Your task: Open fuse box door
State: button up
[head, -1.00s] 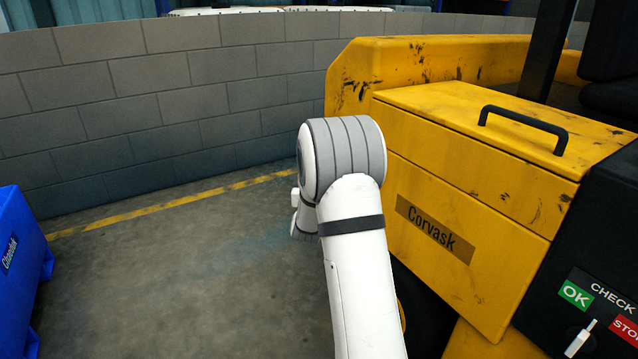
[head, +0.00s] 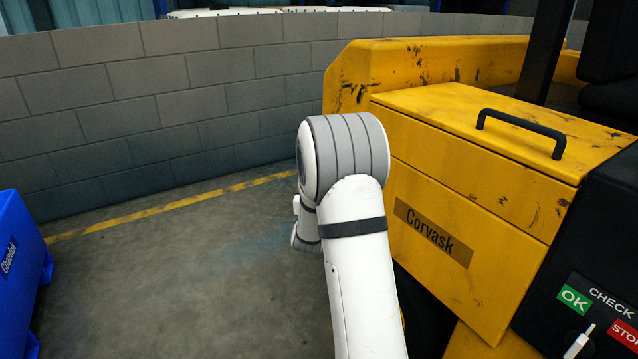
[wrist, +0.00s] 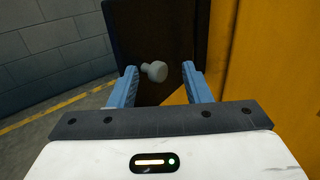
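In the wrist view, a pale round knob (wrist: 154,71) sticks out from a dark panel (wrist: 150,35) beside a yellow surface. I cannot tell for certain whether this panel is the fuse box door. My gripper (wrist: 159,76) is open, with its two blue fingers spread apart. The knob shows between the fingertips, nearer the left one; whether it lies between them in depth is unclear. In the head view, my arm hides the gripper and the knob.
A yellow machine (head: 470,190) with a "Corvask" label and a black lid handle (head: 522,128) stands right of my arm. A black control panel (head: 600,260) is at far right. A blue bin (head: 18,270) stands left. A grey block wall (head: 150,110) runs behind open floor.

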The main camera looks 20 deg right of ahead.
jog(key=v, duration=0.5)
jog(key=shift+w+a+f+p, duration=0.1)
jog(key=shift+w+a+p, duration=0.05)
jog(key=shift+a+p, duration=0.2)
jog(key=shift+c, duration=0.4)
